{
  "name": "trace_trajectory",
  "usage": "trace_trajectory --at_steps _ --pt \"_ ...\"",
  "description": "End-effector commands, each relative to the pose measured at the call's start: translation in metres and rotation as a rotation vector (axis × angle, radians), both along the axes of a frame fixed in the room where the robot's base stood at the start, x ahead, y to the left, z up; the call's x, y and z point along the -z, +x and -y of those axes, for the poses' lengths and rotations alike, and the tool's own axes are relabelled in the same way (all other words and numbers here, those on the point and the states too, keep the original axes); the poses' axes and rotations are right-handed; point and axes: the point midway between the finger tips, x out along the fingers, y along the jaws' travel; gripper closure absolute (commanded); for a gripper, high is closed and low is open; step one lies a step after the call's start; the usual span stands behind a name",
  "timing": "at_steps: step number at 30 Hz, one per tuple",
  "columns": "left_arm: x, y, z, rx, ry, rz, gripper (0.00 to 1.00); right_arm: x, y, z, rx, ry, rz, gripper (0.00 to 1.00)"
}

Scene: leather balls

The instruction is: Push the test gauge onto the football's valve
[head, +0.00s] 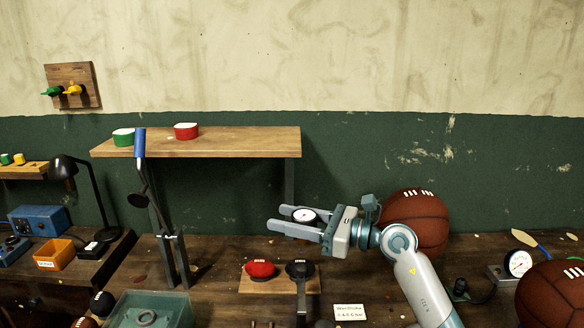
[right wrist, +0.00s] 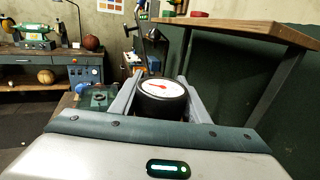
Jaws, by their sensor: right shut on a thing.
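The test gauge (head: 304,216) is a small round gauge with a white dial and black rim. My right gripper (head: 277,218) is shut on it and holds it in the air above the bench. In the right wrist view the gauge (right wrist: 162,90) sits between the two fingers, dial and red needle showing. A brown laced leather ball (head: 420,222) stands behind my right wrist, partly hidden by it. A second laced ball (head: 553,297) is at the lower right, cut by the frame edge. I cannot tell which is the football, and no valve shows clearly. My left gripper is out of view.
A wooden shelf (head: 240,141) with a green and a red tin is above left. A dial gauge (head: 518,263) stands on the bench by the right ball. Below my gripper are a board with a red and a black piece (head: 260,269) and a card (head: 350,312).

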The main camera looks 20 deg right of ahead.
Motion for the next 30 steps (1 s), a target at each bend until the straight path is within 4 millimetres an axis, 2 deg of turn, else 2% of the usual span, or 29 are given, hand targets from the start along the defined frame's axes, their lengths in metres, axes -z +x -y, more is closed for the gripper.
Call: trace_trajectory --at_steps 1,6,12,18,22,30 --pt "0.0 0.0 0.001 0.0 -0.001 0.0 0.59 0.022 -0.013 -0.005 -0.025 0.002 -0.01 0.78" --pt "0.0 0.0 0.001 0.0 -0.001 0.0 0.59 0.075 -0.057 -0.022 -0.107 0.004 -0.009 0.78" --pt "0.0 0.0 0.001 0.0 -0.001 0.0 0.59 0.12 -0.109 -0.036 -0.173 0.004 -0.005 0.78" --pt "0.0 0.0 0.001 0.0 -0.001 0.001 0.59 0.14 -0.14 -0.057 -0.197 0.007 0.0 0.78" --pt "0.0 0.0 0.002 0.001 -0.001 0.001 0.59 0.139 -0.142 -0.067 -0.191 0.005 0.004 0.78" --pt "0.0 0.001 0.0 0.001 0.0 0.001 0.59 0.14 -0.141 -0.069 -0.188 0.003 0.002 0.78"
